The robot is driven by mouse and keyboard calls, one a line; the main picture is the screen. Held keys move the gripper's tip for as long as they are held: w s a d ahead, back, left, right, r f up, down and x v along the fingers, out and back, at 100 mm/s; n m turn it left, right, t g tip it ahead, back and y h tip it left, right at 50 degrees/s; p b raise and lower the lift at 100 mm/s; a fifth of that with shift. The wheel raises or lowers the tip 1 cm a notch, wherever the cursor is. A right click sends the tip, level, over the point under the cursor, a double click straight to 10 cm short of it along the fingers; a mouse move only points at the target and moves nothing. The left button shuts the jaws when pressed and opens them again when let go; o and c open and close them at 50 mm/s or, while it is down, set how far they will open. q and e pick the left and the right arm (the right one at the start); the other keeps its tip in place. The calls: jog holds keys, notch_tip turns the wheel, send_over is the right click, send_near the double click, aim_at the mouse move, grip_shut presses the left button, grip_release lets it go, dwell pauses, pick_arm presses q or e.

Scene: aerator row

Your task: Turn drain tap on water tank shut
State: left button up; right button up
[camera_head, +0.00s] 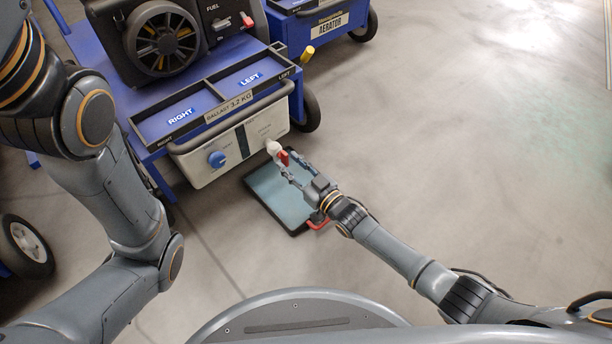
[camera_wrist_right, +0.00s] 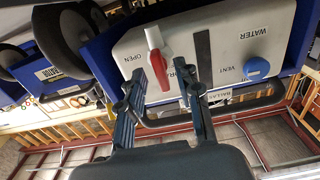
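The white water tank (camera_head: 235,143) is mounted low on the front of the blue cart. Its drain tap has a white body (camera_head: 271,147) and a red lever (camera_head: 283,158). In the right wrist view, which is upside down, the red lever (camera_wrist_right: 158,74) lies between the two fingers of my right gripper (camera_wrist_right: 163,72). The fingers are spread with gaps visible beside the lever, so it does not look clamped. An OPEN label (camera_wrist_right: 134,57) shows beside the tap; another label is partly hidden by a finger. In the head view my right gripper (camera_head: 291,167) reaches the tap. My left gripper is out of view.
A dark-rimmed tray (camera_head: 264,205) with a red handle lies on the floor below the tap and my right gripper. A blue vent knob (camera_head: 217,159) is on the tank. A bar (camera_head: 225,120) runs above the tank. Clear floor lies to the right.

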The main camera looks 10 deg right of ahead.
jog(key=v, duration=1)
jog(key=shift+s+d, duration=0.2)
jog(key=shift+s, duration=0.15)
